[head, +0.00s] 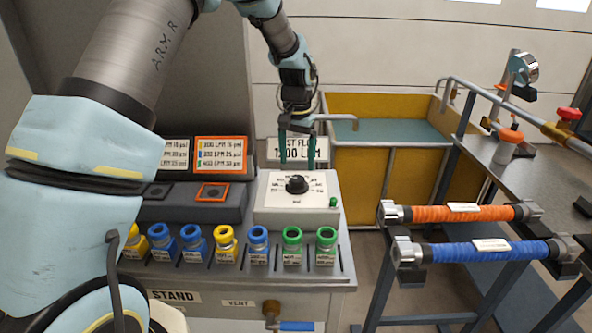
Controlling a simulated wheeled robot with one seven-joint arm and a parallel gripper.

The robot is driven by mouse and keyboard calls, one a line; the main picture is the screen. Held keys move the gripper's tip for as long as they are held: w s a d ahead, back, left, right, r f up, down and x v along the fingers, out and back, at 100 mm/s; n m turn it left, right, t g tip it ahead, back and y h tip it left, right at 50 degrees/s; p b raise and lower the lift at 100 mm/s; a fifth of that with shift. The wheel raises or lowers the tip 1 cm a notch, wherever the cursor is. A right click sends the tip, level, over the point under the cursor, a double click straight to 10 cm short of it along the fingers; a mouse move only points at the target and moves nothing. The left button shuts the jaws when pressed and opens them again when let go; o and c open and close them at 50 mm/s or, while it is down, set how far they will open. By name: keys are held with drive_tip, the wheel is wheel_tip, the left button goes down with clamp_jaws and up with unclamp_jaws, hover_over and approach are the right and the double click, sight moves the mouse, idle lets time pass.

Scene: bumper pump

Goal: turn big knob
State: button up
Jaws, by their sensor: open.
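The big knob (296,184) is black and round. It sits on a white dial plate with markings, on top of a pale box (268,215) on the stand. My gripper (297,166) points down just above and behind the knob in the head view. Its two dark green fingers are apart with nothing visible between them. The fingertips look close to the knob's height, but I cannot tell whether they touch it.
A small green knob (333,202) sits at the box's right corner. Signs (221,155) stand behind. A yellow tank (375,165) is at the back, and orange (462,213) and blue (490,252) hoses lie on a rack right.

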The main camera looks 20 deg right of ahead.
sight(297, 178)
drive_tip(key=shift+s+f+p, duration=0.1)
drive_tip(key=shift+f+p, duration=0.55)
drive_tip(key=shift+f, duration=2.05)
drive_tip(key=shift+c, duration=0.4)
drive_tip(key=c, duration=1.3)
